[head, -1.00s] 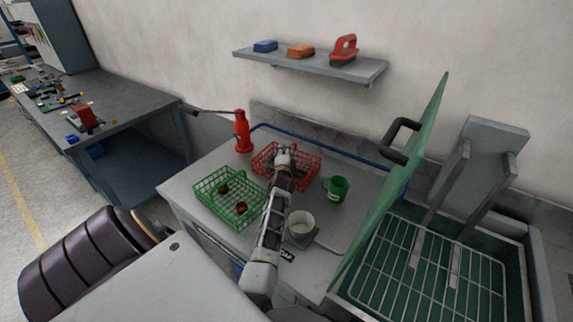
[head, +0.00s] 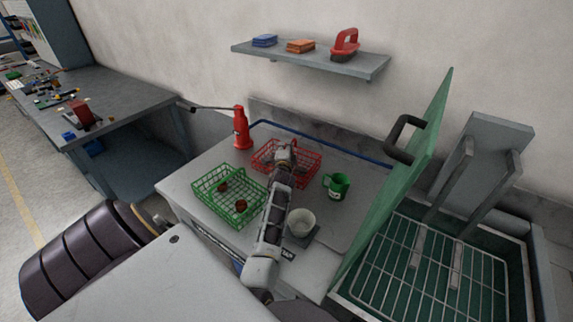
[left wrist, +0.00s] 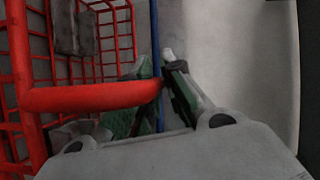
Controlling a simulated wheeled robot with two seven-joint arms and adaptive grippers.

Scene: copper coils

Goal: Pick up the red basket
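The red basket (head: 314,177) is a wire basket at the back of the grey worktop, upright. My left gripper (head: 284,151) is over its middle in the head view, and my arm hides part of the basket. In the left wrist view the basket's red bars (left wrist: 90,97) fill the left side. One thick bar crosses in front of one finger and reaches the other finger of my left gripper (left wrist: 157,68). A narrow gap shows between the fingers. Whether they press on the bar is unclear. My right gripper is not in view.
A green basket (head: 206,186) with brown items stands front left of the red one. A red bottle (head: 241,129) is behind left. A green lid (head: 395,190) rises farther right, and a blue rail (head: 345,151) runs behind.

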